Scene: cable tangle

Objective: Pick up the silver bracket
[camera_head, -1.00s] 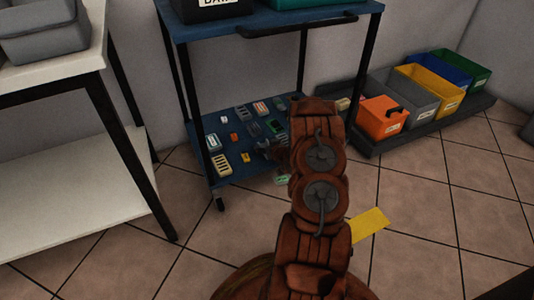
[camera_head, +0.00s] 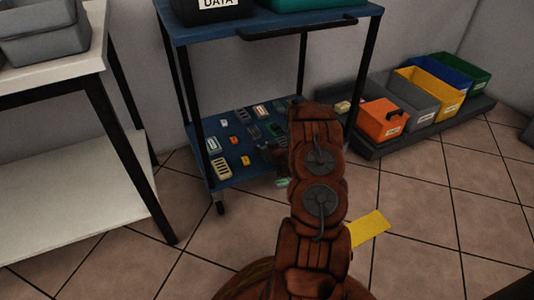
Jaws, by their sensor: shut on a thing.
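My gripper (camera_head: 270,153) is a small dark shape at the right part of the cart's blue lower shelf (camera_head: 234,175), partly behind my brown arm. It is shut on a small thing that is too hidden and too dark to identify. I cannot make out the silver bracket for certain; several small grey parts lie on the shelf among the others.
The cart's black legs (camera_head: 190,85) and upper blue shelf (camera_head: 290,22) frame the space. A white table (camera_head: 70,185) stands left; an orange bin (camera_head: 382,119) stands right.

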